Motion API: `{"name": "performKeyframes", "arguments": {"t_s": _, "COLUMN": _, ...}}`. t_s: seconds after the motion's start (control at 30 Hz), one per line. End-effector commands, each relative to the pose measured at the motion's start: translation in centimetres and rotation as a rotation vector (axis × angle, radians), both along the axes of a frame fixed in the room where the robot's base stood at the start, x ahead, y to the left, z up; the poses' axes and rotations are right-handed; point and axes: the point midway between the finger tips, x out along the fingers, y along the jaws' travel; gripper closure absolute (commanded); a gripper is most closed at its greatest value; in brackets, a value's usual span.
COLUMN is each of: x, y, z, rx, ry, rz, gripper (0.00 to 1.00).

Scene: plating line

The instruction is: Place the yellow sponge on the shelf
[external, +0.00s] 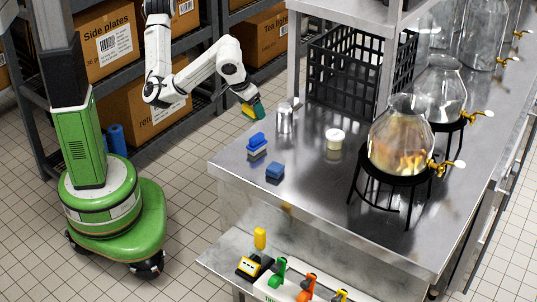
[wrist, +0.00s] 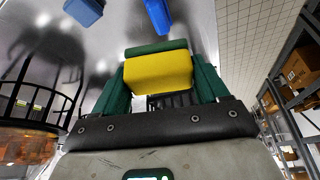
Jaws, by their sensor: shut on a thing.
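The yellow sponge (external: 254,109) with a green layer is held in my gripper (external: 249,101), just off the far left edge of the steel table. In the wrist view the yellow sponge (wrist: 158,74) sits between the two green fingers of my gripper (wrist: 160,82), which are shut on it. It is raised above the floor and touches nothing else that I can see. The steel table (external: 315,170) has a lower shelf (external: 350,268) beneath it and a raised steel shelf (external: 345,6) above it, only partly in view.
On the table stand a blue-topped brush or sponge (external: 257,143), a blue block (external: 275,170), a metal shaker (external: 285,118), a white jar (external: 335,139), a black crate (external: 345,75) and glass dispensers (external: 400,135). Coloured tools (external: 279,273) sit below. Racks with boxes (external: 105,45) stand behind.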

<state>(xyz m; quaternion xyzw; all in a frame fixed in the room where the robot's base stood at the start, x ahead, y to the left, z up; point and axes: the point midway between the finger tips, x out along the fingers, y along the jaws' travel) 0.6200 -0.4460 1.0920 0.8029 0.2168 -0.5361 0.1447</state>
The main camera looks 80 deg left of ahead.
Motion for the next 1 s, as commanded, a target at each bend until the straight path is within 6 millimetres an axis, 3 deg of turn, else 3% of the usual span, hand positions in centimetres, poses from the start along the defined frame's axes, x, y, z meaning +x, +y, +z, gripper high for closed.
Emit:
{"name": "performKeyframes", "arguments": {"t_s": 0.07, "x": 0.1, "y": -3.4, "z": 0.6, "rx": 0.001, "ry": -0.002, "rz": -0.179, "gripper": 0.60}}
{"name": "performKeyframes", "arguments": {"t_s": 0.2, "x": -2.2, "y": -9.2, "z": 0.5, "rx": 0.006, "ry": 0.001, "rz": -0.542, "gripper": 0.60}}
{"name": "performKeyframes", "arguments": {"t_s": 0.4, "x": -6.6, "y": -13.9, "z": -2.3, "rx": 0.010, "ry": 0.002, "rz": -0.913, "gripper": 0.60}}
{"name": "performKeyframes", "arguments": {"t_s": 0.6, "x": -10.0, "y": -15.8, "z": -5.2, "rx": 0.009, "ry": 0.002, "rz": -1.128, "gripper": 0.60}}
{"name": "performKeyframes", "arguments": {"t_s": 0.77, "x": -11.7, "y": -16.5, "z": -6.7, "rx": 0.006, "ry": 0.001, "rz": -1.217, "gripper": 0.60}}
{"name": "performKeyframes", "arguments": {"t_s": 1.0, "x": -15.4, "y": -17.8, "z": -13.1, "rx": 0.005, "ry": 0.006, "rz": -1.385, "gripper": 0.60}}
